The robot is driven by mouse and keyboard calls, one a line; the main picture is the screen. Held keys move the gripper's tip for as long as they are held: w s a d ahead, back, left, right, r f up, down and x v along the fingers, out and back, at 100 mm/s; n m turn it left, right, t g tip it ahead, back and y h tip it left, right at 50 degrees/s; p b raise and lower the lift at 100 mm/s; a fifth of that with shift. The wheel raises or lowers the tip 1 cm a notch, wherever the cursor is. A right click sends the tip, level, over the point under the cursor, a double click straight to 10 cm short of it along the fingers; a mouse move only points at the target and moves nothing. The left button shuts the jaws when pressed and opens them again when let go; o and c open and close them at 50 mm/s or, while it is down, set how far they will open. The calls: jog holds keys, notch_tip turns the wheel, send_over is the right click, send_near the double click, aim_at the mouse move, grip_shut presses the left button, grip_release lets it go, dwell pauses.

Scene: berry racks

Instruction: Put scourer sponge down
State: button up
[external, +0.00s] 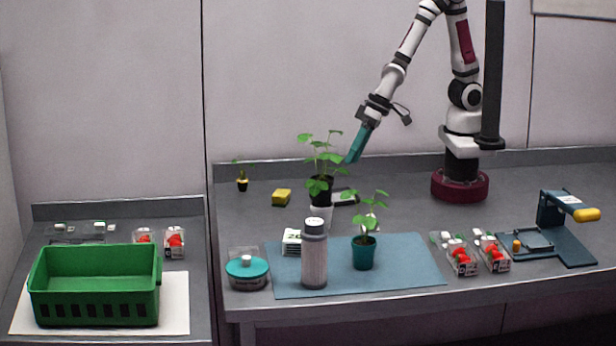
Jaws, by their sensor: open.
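A small yellow block (281,197), which looks like the scourer sponge, lies on the grey bench near its back left. It is too small to make out a scouring layer. My gripper (352,157) has teal fingers and points down and to the left. It is above the bench, to the right of the sponge and higher up, apart from it. The gripper is open, and nothing shows between its fingers. Its tips are close to the right side of a leafy plant (322,160) in a dark pot.
A blue mat (410,275) holds a bottle (314,258), a teal-potted plant (364,251) and a white packet. A small dark pot (242,184) stands left of the sponge. Berry punnets (462,257) and a scale-like device (565,240) are right. A green crate (95,290) is left.

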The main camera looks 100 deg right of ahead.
jog(key=s+d+r+g, duration=0.2)
jog(key=s+r+g, duration=0.1)
jog(key=s, duration=0.6)
jog(key=s+d+r+g, duration=0.2)
jog(key=s+r, duration=0.3)
jog(key=s, duration=0.5)
jog(key=shift+s+d+r+m+g, duration=0.2)
jog(key=shift+s+d+m+g, duration=0.15)
jog(key=shift+d, duration=0.35)
